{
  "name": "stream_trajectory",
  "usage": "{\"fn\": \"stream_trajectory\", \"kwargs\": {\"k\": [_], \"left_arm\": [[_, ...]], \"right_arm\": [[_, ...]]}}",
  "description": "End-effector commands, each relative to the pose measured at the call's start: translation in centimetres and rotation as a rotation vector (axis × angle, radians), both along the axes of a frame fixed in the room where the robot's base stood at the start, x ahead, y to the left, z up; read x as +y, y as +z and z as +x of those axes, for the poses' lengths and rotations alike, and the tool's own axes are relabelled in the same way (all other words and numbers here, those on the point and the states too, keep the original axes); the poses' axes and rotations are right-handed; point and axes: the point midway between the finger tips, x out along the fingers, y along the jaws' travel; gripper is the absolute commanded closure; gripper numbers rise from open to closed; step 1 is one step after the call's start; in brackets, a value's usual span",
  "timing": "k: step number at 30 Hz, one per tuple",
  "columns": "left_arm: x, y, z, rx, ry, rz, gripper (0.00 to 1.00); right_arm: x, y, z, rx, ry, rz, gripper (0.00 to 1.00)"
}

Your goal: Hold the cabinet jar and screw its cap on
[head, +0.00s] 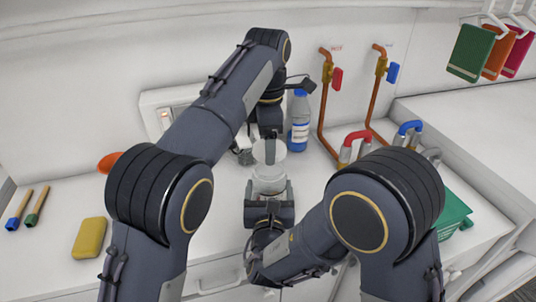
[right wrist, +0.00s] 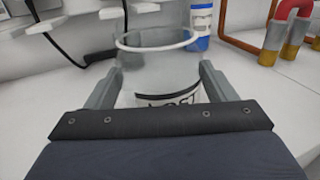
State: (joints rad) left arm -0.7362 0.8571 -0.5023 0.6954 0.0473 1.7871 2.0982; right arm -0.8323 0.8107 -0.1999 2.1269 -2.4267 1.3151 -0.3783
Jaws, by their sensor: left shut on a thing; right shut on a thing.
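The clear jar (head: 268,180) stands upright in the middle of the white worktop. Part of a dark-lettered label on it shows low between my fingers in the right wrist view (right wrist: 165,98). My right gripper (head: 269,190) is shut around the jar from the near side, one finger on each side. A pale round cap (head: 259,152) is at the jar's top. My left gripper (head: 270,153) comes down from above and is shut on the cap; its finger hides part of it. I cannot tell whether the cap touches the jar's rim.
A blue-and-white bottle (head: 299,125) stands just behind the jar. Copper pipes (head: 325,105) with red and blue handles rise behind at right. A green crate (head: 456,212) is at right. A yellow sponge (head: 89,237), two brushes (head: 37,205) and an orange bowl (head: 108,162) lie at left.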

Motion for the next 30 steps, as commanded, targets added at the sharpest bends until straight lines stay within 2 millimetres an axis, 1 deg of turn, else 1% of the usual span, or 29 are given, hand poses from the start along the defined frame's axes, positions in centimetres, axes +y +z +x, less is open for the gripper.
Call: {"fn": "stream_trajectory", "kwargs": {"k": [1, 5, 21, 30], "left_arm": [[0.0, -0.8, 0.0, 0.003, 0.000, 0.002, 0.55], [0.0, -1.9, 0.0, 0.000, 0.001, 0.002, 0.55], [0.0, -2.0, 0.0, -0.001, 0.001, 0.001, 0.55], [0.0, -3.5, 0.0, -0.001, 0.001, 0.002, 0.55]], "right_arm": [[0.0, 0.0, 0.0, -0.001, 0.000, 0.000, 0.64], [0.0, 0.0, 0.0, -0.001, 0.000, 0.000, 0.64], [0.0, 0.0, 0.0, -0.001, 0.000, 0.000, 0.64], [0.0, 0.0, 0.0, -0.001, 0.000, 0.000, 0.64]]}}
